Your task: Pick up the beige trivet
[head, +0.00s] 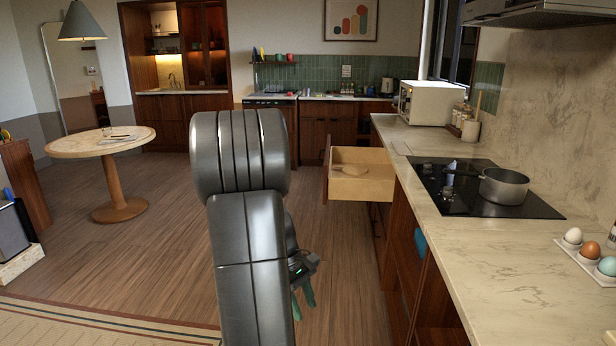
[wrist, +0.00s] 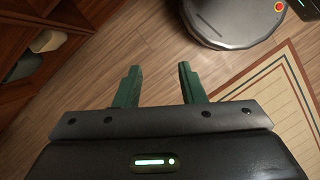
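A small beige rounded object (head: 355,169) lies in the open drawer (head: 364,189) under the counter in the head view. It may be the beige trivet, but it is too small and partly hidden to be sure. My gripper (head: 303,298) hangs low over the floor, in front of the drawer and to its left, well apart from it. In the wrist view my gripper (wrist: 158,85) points down with its two green fingers apart and nothing between them.
The counter (head: 480,265) runs along the right, with a pot (head: 503,186) on the cooktop (head: 455,180) and an egg holder (head: 590,262). A round table (head: 75,146) stands left. A low open cabinet (wrist: 70,50) with items shows in the wrist view. Floor between is clear.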

